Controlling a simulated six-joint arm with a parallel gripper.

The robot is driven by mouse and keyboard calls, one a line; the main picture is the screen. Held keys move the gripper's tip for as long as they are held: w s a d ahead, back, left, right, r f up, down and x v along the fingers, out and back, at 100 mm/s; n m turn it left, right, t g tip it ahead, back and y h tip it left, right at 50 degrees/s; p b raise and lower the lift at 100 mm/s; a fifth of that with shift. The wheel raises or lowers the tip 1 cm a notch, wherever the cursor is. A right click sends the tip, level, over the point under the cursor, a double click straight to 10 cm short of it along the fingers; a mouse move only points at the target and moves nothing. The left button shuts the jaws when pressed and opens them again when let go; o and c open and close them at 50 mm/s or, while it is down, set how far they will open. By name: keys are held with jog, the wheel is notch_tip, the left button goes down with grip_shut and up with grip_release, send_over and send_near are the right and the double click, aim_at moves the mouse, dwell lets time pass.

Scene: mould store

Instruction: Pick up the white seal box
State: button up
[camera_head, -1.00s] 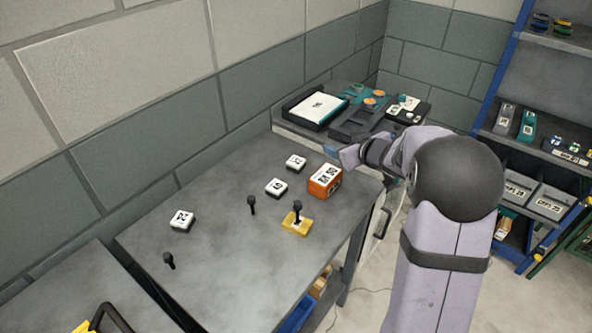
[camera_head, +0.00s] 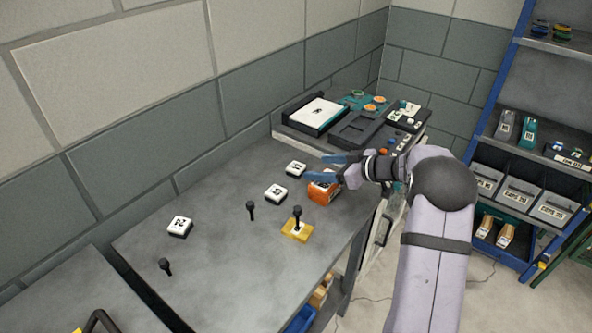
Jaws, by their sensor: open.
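Three small white boxes with dark markings and dark bases lie on the grey bench: one white box (camera_head: 296,168) at the back, one white box (camera_head: 275,193) in the middle, one white box (camera_head: 180,225) at the left. I cannot read which is the seal box. My gripper (camera_head: 328,166) is open and empty, its fingers pointing left. In the picture it lies just right of the back white box and over the orange box (camera_head: 322,192), partly hiding it. Its height above the bench is hard to tell.
A yellow block with a black knob (camera_head: 297,230) stands near the bench's front edge. Two black knobbed pins (camera_head: 251,208) (camera_head: 165,265) stand on the bench. Dark trays (camera_head: 355,130) fill the far end. A blue shelf rack (camera_head: 520,140) stands at the right.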

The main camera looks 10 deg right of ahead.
aim_at(297, 167)
jog(key=shift+p+x, duration=0.35)
jog(key=shift+x, duration=3.9)
jog(key=shift+r, duration=0.1)
jog(key=c, duration=1.2)
